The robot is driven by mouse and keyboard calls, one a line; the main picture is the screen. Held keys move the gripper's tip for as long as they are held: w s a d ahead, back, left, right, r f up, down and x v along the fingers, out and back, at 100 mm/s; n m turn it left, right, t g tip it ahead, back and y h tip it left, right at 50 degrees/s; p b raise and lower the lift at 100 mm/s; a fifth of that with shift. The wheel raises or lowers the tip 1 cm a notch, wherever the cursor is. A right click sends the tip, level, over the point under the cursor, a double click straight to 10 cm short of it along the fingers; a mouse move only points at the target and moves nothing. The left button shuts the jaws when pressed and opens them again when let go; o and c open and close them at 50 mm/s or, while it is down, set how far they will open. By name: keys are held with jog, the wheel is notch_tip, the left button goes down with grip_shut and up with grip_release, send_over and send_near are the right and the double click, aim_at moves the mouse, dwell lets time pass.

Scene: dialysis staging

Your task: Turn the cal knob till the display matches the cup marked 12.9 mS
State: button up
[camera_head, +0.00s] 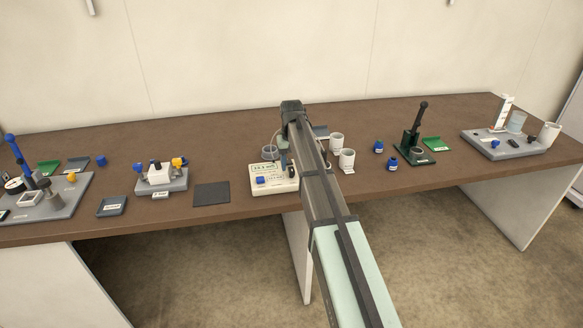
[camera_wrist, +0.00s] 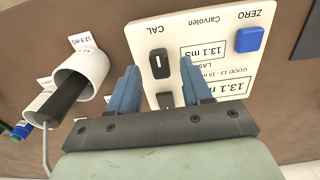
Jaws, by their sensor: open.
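The conductivity meter (camera_head: 285,185) is a cream box on the table, partly hidden by my arm in the head view. In the wrist view, its panel (camera_wrist: 135,38) appears upside down. The black cal knob (camera_wrist: 159,64), with a white mark, sits near the CAL print. The display (camera_wrist: 234,88) reads 13.1 mS, and a second boxed reading (camera_wrist: 203,51) also says 13.1 mS. The tag (camera_wrist: 82,41) marked 12.9 mS stands by a white cup (camera_wrist: 92,62) with a dark probe in it. My gripper (camera_wrist: 158,66) is open, its blue fingers either side of the knob; contact is unclear.
The blue ZERO button (camera_wrist: 249,38) and another black part (camera_wrist: 165,99) are on the panel. A second white cup (camera_wrist: 40,104) stands near the first. Blue-capped bottles (camera_head: 392,164) and a dark green stand (camera_head: 411,150) are right. A dark mat (camera_head: 211,194) lies left.

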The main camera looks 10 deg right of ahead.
jog(key=shift+f, duration=0.9)
jog(key=shift+c, duration=0.3)
grip_shut()
